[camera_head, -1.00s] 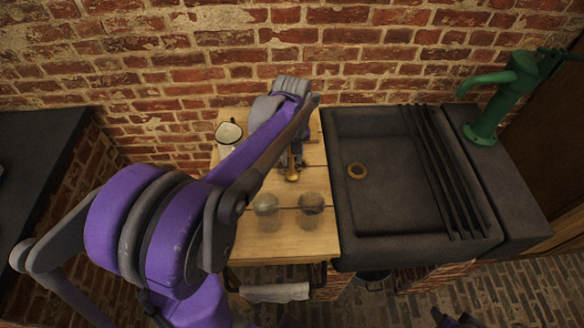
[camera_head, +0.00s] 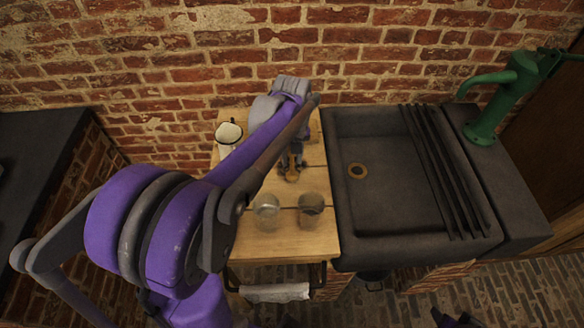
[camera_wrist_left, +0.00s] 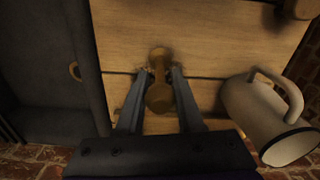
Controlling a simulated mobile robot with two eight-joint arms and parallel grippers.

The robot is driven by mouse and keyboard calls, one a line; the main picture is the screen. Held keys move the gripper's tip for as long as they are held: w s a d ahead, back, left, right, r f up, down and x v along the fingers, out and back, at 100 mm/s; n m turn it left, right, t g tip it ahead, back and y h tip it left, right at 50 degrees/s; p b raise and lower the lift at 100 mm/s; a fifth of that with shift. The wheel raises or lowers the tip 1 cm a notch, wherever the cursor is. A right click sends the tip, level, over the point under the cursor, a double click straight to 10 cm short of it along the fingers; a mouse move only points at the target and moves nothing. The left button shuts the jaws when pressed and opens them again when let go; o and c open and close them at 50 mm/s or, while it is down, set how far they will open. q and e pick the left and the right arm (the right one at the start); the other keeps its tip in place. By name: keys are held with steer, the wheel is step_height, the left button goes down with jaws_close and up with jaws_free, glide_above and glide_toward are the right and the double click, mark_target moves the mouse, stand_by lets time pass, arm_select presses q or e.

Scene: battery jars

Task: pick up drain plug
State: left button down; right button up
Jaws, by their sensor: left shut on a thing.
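The brass-coloured drain plug (camera_head: 292,176) is on the wooden worktop, at my left gripper. In the left wrist view the plug (camera_wrist_left: 158,95) has a rounded knob at each end and a narrower middle. My left gripper (camera_wrist_left: 160,76) is shut on it, with one finger on each side. In the head view the left gripper (camera_head: 291,164) comes down over the plug from behind. I cannot tell whether the plug is clear of the wood. A dark part at the bottom edge of the head view may be my right gripper (camera_head: 452,319).
Two glass jars (camera_head: 266,211) (camera_head: 311,207) stand in front of the plug. A white mug (camera_head: 229,133) stands at the back left.

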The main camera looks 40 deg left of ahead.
arm_select(q)
steer(key=shift+r, duration=0.1)
step_height(320, 180, up, 10)
steer(key=shift+f, duration=0.1)
stand_by(0.5)
steer(key=shift+p, duration=0.3)
